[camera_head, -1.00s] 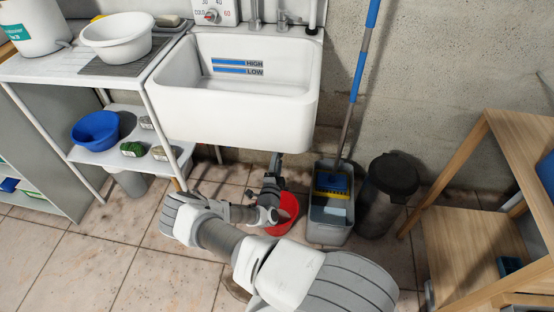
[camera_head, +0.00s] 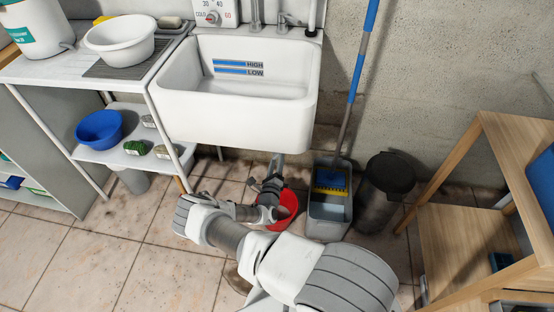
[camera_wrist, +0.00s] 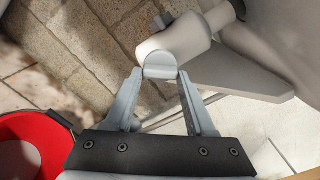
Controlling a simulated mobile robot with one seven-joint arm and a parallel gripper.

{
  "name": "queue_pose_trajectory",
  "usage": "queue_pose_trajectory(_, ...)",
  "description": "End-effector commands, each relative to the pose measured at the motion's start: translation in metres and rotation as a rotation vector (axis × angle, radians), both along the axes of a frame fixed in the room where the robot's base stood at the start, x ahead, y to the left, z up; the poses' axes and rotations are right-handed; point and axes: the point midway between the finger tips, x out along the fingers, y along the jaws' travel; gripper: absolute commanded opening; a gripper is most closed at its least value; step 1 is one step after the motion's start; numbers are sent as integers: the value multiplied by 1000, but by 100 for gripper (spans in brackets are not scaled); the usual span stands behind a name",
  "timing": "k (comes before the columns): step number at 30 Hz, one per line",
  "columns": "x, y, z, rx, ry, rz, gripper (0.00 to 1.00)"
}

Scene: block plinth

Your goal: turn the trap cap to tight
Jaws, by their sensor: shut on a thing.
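The trap cap (camera_wrist: 160,66) is a pale grey piece with a rounded tab, on the end of the light trap body (camera_wrist: 178,40) in the wrist view. My gripper (camera_wrist: 159,76) is shut on the cap's tab, one finger at each side. In the head view my gripper (camera_head: 268,188) is small, below the white sink (camera_head: 235,120). There the cap itself cannot be made out behind my wrist and fingers.
A red bucket (camera_head: 288,214) stands on the floor close to my gripper; its rim shows in the wrist view (camera_wrist: 58,118). A grey mop bucket (camera_head: 327,229) and a dark bin (camera_head: 387,190) stand to the right. A shelf unit (camera_head: 148,165) is to the left.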

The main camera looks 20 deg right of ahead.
Motion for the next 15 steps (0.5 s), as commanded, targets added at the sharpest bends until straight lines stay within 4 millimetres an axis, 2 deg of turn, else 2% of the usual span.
queue_pose_trajectory(15, 1, 3, 0, 406, -273, 2, 0)
